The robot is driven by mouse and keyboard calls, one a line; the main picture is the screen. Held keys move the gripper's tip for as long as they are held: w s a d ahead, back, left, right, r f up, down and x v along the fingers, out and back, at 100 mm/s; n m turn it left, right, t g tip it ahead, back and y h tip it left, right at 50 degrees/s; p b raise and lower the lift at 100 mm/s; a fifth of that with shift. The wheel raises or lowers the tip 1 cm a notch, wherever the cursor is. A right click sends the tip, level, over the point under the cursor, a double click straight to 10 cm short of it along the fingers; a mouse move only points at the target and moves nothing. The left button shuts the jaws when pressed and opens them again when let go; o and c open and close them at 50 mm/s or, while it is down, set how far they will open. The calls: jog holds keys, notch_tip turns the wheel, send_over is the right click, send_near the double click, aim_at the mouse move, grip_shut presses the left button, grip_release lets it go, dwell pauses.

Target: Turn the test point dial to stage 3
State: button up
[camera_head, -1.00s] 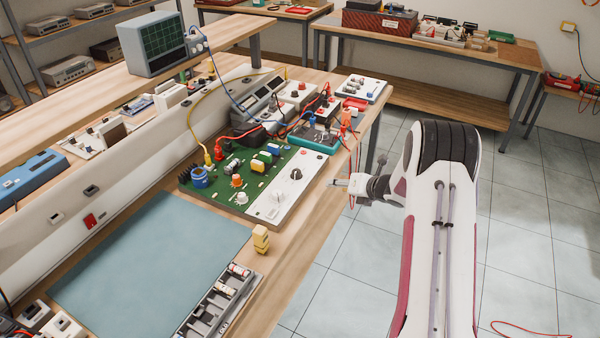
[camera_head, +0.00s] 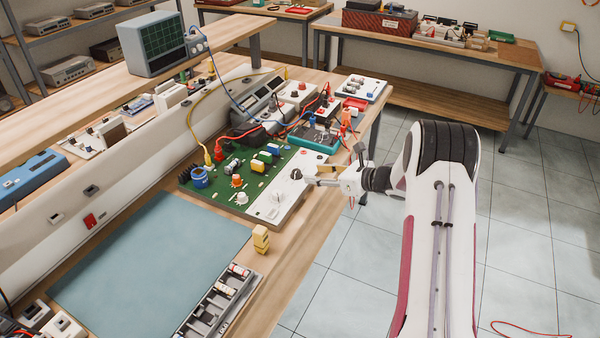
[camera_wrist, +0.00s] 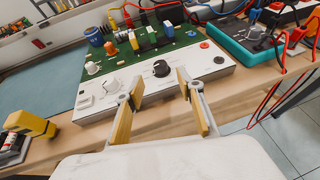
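The test board is a green circuit board with a white front panel (camera_wrist: 201,66); in the head view the panel (camera_head: 268,212) faces the bench's right edge. A black dial (camera_wrist: 161,68) sits on the panel in the wrist view, with a white dial (camera_wrist: 112,86) to its left. The black dial also shows in the head view (camera_head: 295,174). I cannot read its markings. My gripper (camera_wrist: 156,104) is open, its two tan-padded fingers apart and empty. In the head view my gripper (camera_head: 308,181) is close to the black dial; the dial lies beyond the fingertips in the wrist view.
A teal multimeter (camera_head: 314,138) with red leads lies behind the board. A yellow block (camera_head: 261,239) and a grey parts tray (camera_head: 220,300) stand on the near side. The blue mat (camera_head: 150,265) is clear. Open floor lies right of the bench.

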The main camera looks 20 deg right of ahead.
aim_at(298, 172)
jog(key=shift+x, duration=3.9)
jog(key=shift+c, duration=0.5)
grip_shut()
